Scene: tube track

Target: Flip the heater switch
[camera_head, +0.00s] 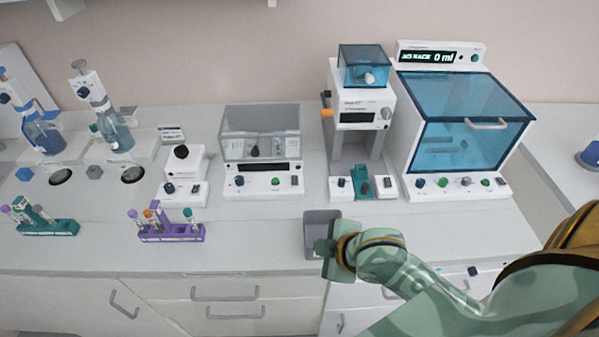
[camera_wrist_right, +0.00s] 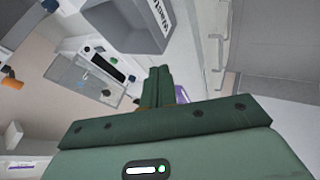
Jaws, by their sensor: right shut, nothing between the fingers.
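Which device is the heater cannot be told for sure. The grey-lidded device (camera_head: 262,150) stands mid-counter, with a dark display, a blue knob, a green button and a small dark switch (camera_head: 294,180) at its front right. It also shows in the right wrist view (camera_wrist_right: 80,78). The tall white machine (camera_head: 362,105) and the blue-windowed cabinet (camera_head: 465,125) to its right have knobs and small controls on their fronts too. My right gripper (camera_head: 325,246) is shut and empty, over the counter's front and well apart from these panels. Its closed fingers (camera_wrist_right: 158,86) show in the right wrist view. My left gripper is not in view.
A grey bin (camera_head: 313,218) stands right behind my right gripper. A purple tube rack (camera_head: 172,234) and a green tube rack (camera_head: 48,227) stand at the front left. The counter (camera_head: 250,225) between the purple rack and the bin is clear.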

